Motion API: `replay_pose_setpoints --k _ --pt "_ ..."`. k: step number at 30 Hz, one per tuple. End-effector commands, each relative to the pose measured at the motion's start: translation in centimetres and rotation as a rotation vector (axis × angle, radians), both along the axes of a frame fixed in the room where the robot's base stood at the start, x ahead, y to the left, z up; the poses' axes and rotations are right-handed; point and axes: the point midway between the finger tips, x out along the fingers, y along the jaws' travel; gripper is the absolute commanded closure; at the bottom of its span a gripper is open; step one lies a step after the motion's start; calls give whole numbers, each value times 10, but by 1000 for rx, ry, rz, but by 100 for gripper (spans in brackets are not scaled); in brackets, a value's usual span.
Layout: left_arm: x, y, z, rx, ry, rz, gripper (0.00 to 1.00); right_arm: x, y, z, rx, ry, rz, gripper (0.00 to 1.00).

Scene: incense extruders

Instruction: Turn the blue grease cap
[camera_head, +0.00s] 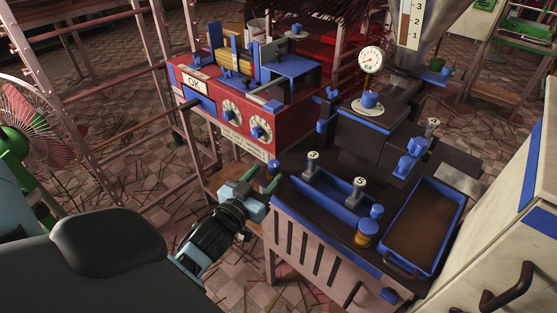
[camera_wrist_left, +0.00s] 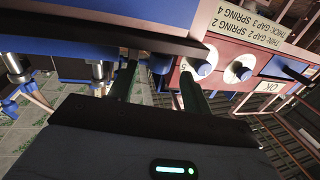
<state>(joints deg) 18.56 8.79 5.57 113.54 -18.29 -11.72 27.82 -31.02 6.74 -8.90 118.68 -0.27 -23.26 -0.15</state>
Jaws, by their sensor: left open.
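A blue cap (camera_head: 367,229) sits on a small amber-brown cup at the front of the dark bench, beside the blue tray; it looks like the grease cap. A second small blue knob (camera_head: 376,211) is just behind it. My left gripper (camera_head: 270,184) is at the bench's left end, left of the blue trough and well apart from the cap. Its two dark green fingers show open and empty in the left wrist view (camera_wrist_left: 160,88). The cap cannot be made out in that view. My right gripper is not in view.
A blue trough (camera_head: 330,193) with numbered posts lies between my left gripper and the cap. A blue tray (camera_head: 421,226) of brown material is to the right. A red machine (camera_head: 222,113) with dials stands behind the gripper. A pale cabinet (camera_head: 500,215) borders the right.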

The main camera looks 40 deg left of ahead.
Motion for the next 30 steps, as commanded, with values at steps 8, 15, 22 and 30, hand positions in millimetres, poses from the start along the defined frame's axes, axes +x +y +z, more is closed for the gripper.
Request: replay_pose_setpoints --k 8,15,22,30 --pt "41 5 1 1 -2 0 51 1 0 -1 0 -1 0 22" --pt "63 8 1 1 -2 1 51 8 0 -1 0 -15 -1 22" --pt "67 8 0 0 0 1 51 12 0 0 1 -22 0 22" --pt "66 8 0 0 -1 1 71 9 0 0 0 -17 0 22"
